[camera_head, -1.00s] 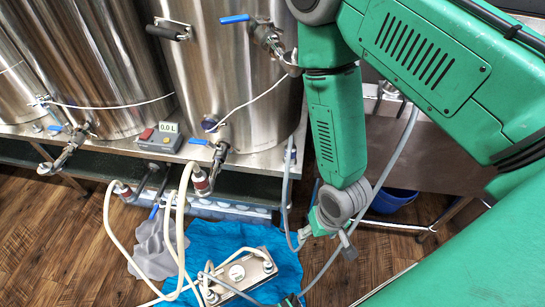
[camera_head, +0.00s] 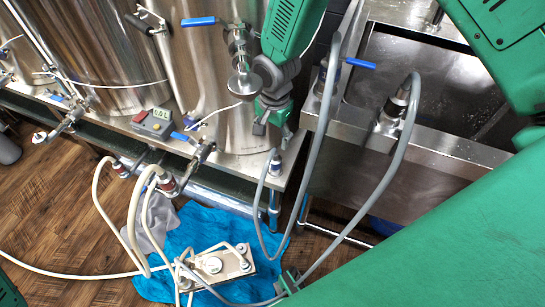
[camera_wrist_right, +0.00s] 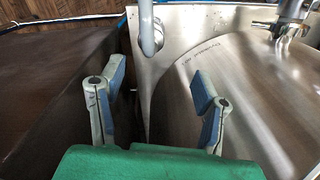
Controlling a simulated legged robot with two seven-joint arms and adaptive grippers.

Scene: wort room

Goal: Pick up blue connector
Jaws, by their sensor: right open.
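I cannot tell for sure which fitting is the blue connector. A small hose fitting (camera_head: 276,163) with a bluish-grey look stands at the bench corner, on the end of a grey hose. My right gripper (camera_head: 271,127) is above it and slightly left, in front of the steel tank. The right gripper also shows in the right wrist view (camera_wrist_right: 160,100), with its two fingers apart and nothing between them. A grey pipe or hose (camera_wrist_right: 150,35) shows beyond the fingers. My left gripper is not clearly seen.
A steel sink (camera_head: 420,90) with grey hoses is at the right. A blue valve handle (camera_head: 199,21) is left of my right arm. A control box (camera_head: 153,122) stands on the bench.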

